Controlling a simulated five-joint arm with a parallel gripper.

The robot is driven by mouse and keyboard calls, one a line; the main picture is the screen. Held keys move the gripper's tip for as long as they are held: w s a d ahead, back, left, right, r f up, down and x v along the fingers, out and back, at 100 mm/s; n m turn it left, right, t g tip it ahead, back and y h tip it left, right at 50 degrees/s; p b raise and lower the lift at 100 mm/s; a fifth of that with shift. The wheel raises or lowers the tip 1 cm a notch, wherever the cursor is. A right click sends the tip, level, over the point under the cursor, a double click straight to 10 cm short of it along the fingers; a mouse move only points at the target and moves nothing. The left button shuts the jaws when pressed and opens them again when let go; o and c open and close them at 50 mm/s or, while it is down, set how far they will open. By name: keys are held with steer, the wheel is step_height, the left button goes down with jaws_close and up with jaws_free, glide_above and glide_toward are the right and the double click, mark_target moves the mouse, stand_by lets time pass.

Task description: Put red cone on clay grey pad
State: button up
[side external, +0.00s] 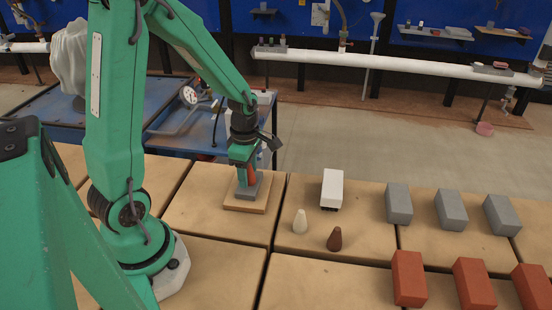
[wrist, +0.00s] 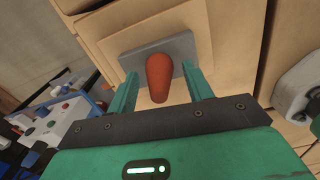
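The red cone (wrist: 159,76) is on the clay grey pad (wrist: 186,45) in the wrist view, seen from its narrow end. Its red side also shows in the side view (side external: 252,173), partly hidden by a finger. The grey pad (side external: 249,188) lies on a square tan board. My gripper (wrist: 160,68) has one finger on each side of the cone, with a visible gap on both sides. It is open, low over the pad, and points down in the side view (side external: 245,171).
A cream cone (side external: 300,222) and a dark brown cone (side external: 335,239) stand to the right. A white block (side external: 332,188) is behind them. Grey bricks (side external: 398,204) and red bricks (side external: 409,279) stand further right. The tan surface around the board (side external: 246,207) is clear.

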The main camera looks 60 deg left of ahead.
steer(key=shift+r, duration=0.15)
steer(key=shift+r, duration=6)
steer(key=s+d+r+m+t, duration=0.2)
steer(key=s+d+r+m, duration=0.2)
steer(key=m, duration=0.9)
steer(key=s+d+r+m+t, duration=0.3)
steer(key=s+d+m, duration=0.1)
steer(key=m, duration=0.8)
steer(key=shift+s+d+r+m+t, duration=0.15)
steer(key=shift+d+r+m+t, duration=0.2)
steer(key=shift+d, duration=0.35)
